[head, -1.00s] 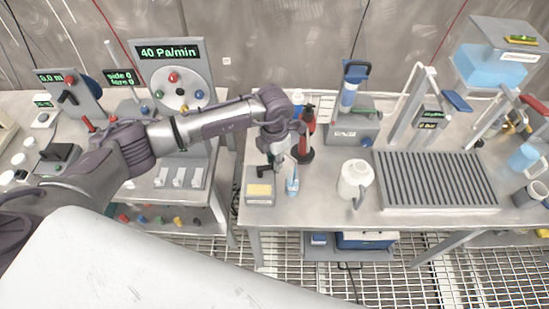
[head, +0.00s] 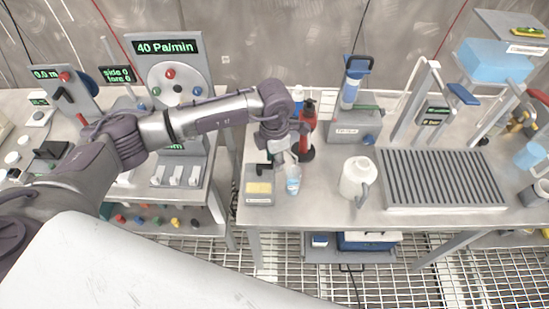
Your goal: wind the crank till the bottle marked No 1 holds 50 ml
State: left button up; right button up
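My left gripper (head: 283,157) points down over the front left of the right-hand bench; its fingers are small and partly hidden, so I cannot tell if they are open. A small clear bottle or cup (head: 293,183) with a blue mark or blue contents stands just below and right of it, apparently apart from the fingers. I cannot read a number or level on it. A box with a yellow pad and black upright part (head: 261,188) stands at its left. No crank is clear; a grey box (head: 352,128) carrying a blue cylinder stands behind. My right gripper is out of view.
A white jug (head: 355,178) stands right of the small bottle, beside a ribbed grey tray (head: 440,180). A red and black bottle (head: 307,130) is close behind the gripper. A panel (head: 170,75) reading 40 Pa/min stands at left. The bench's front edge is near.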

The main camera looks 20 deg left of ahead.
pick_arm(q)
jog(key=shift+o, duration=0.4)
notch_tip(320, 180, up, 12)
dwell(0.4)
dwell(0.3)
